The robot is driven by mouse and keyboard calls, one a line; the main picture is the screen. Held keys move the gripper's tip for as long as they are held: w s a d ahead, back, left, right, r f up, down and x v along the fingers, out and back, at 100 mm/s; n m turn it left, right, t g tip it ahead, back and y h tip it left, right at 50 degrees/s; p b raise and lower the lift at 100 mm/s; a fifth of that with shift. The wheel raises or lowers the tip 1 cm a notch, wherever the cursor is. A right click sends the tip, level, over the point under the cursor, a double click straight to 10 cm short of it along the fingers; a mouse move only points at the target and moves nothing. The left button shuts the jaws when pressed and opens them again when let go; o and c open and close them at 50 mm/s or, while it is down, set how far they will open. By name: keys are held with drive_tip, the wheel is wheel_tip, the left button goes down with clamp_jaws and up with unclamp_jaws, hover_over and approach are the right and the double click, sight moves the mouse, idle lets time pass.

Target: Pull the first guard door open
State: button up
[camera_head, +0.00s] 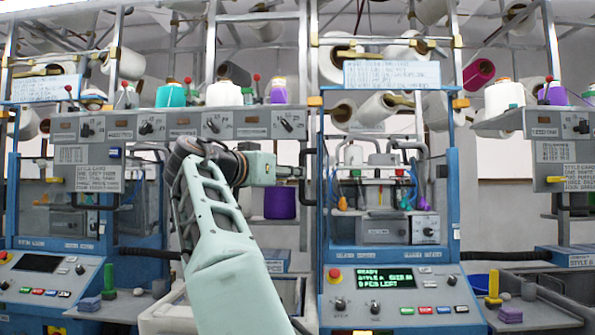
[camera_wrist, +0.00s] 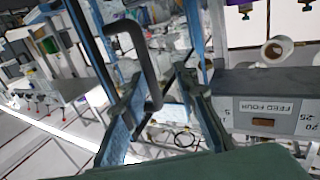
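My gripper (camera_head: 298,173) is at the left edge of the right-hand blue-framed machine in the head view, with my arm reaching up and across to it. In the wrist view my gripper (camera_wrist: 162,82) is open, with its two fingers apart. A dark grey bent bar handle (camera_wrist: 147,72) comes down between the fingers. I see gaps on both sides of it, so the fingers do not seem closed on it. The machine's blue-framed guard (camera_head: 324,225) appears shut.
A control panel with a green-lit display (camera_head: 385,278) projects below the right machine. Yarn cones, including a purple one (camera_head: 279,203), stand around. A grey feed box (camera_wrist: 265,98) is right of the fingers.

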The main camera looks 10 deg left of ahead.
drive_tip(key=shift+s+a+p, duration=0.25)
drive_tip(key=shift+a+p, duration=0.05)
drive_tip(key=shift+a, duration=0.45)
drive_tip(key=shift+s+a+p, duration=0.25)
drive_tip(key=shift+a, duration=0.45)
drive_tip(key=shift+c, duration=0.5)
